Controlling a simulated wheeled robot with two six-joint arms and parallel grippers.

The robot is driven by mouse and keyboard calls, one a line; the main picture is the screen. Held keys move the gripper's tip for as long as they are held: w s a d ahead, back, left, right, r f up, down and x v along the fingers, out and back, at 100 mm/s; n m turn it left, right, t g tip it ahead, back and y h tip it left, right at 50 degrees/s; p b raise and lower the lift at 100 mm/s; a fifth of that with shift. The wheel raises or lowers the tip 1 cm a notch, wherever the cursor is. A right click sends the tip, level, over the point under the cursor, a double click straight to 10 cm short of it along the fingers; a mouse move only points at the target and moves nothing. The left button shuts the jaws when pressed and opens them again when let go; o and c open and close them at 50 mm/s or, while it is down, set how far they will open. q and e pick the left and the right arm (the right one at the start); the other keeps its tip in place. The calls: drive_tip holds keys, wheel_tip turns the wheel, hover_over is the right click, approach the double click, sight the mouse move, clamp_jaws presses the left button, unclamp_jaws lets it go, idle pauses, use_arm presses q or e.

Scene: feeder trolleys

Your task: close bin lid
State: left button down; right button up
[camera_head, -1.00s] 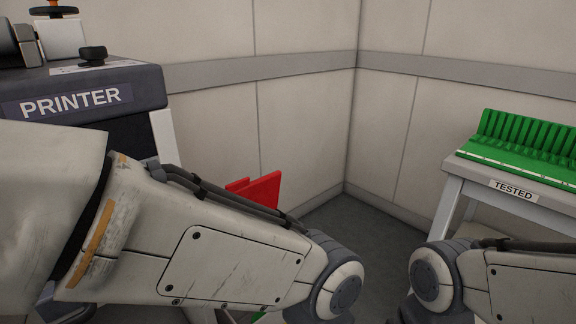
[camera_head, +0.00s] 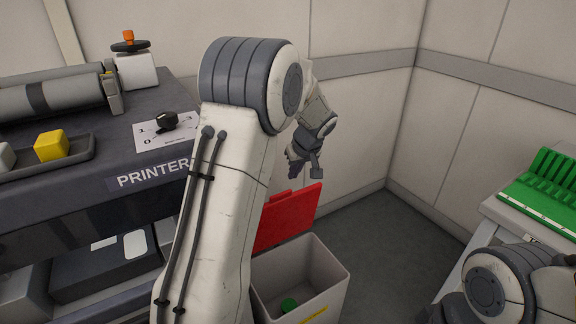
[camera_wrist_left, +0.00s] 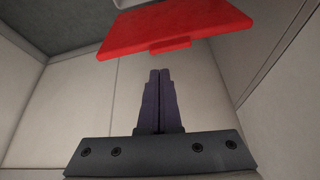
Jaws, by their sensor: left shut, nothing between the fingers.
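The bin (camera_head: 325,272) is a pale box on the floor beside the printer stand, with a green item (camera_head: 289,304) inside. Its red lid (camera_head: 288,215) stands up, open, at the back edge of the bin. My left gripper (camera_head: 305,172) is just above the lid's top edge in the head view, partly hidden by its own wrist. In the left wrist view its fingers (camera_wrist_left: 159,75) are shut together and empty, and the red lid (camera_wrist_left: 175,28) with its small tab lies beyond the fingertips, apart from them. My right gripper is out of view; only part of that arm shows at lower right.
The printer (camera_head: 150,176) stands at left, with a knob (camera_head: 167,120) and a tray holding a yellow block (camera_head: 51,146) on top. A green rack (camera_head: 545,185) sits on a table at right. Walls close the corner behind the bin. Grey floor is free right of the bin.

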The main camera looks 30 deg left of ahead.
use_arm(q)
drive_tip(key=w+a+n, duration=0.1)
drive_tip(key=a+n, duration=0.1)
drive_tip(key=a, duration=0.4)
drive_tip(key=shift+y, duration=0.3)
drive_tip(key=f, duration=0.5)
drive_tip(key=w+f, duration=0.1)
drive_tip(key=f, duration=0.2)
drive_tip(key=shift+a+f+b, duration=0.15)
drive_tip(key=shift+a+b, duration=0.1)
drive_tip(key=shift+b, duration=0.15)
drive_tip(key=shift+s+d+f, duration=0.1)
drive_tip(key=shift+s+d, duration=0.2)
drive_tip(key=shift+d, duration=0.1)
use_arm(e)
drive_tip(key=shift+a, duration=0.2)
